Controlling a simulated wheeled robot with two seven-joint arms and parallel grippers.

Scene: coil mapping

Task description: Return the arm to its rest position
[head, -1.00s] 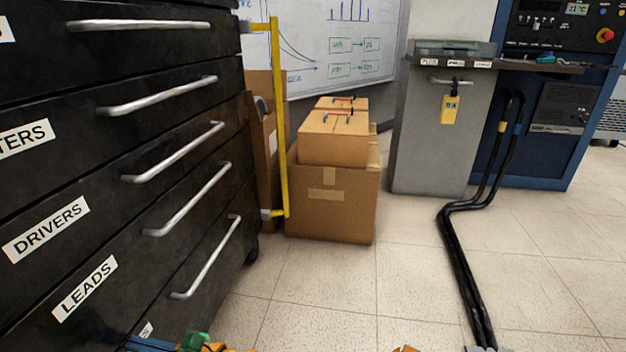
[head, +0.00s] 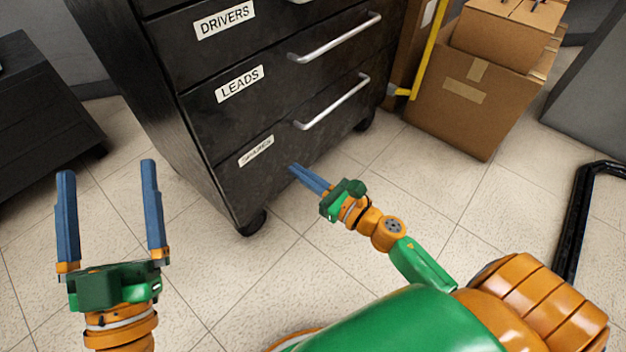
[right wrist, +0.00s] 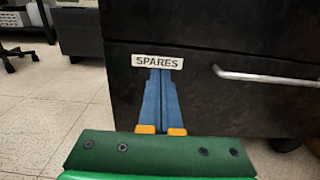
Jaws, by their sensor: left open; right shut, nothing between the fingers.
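My left gripper (head: 108,205) is at the lower left of the head view, its two blue fingers wide apart over bare floor, with nothing between them. My right gripper (head: 308,178) is in front of the bottom drawer of the black cabinet (head: 190,110). Its blue fingers are together and empty. In the right wrist view, the shut fingers (right wrist: 160,100) overlap the drawer front just below the SPARES label (right wrist: 157,62). I cannot tell whether the fingertips touch the drawer. The drawers I see look closed.
The bottom drawer's handle (head: 332,102) sticks out right of my right gripper. Cardboard boxes (head: 455,110) stand beside a yellow rail (head: 428,50) at the upper right. A dark unit (head: 40,120) stands at the left. Floor between is clear.

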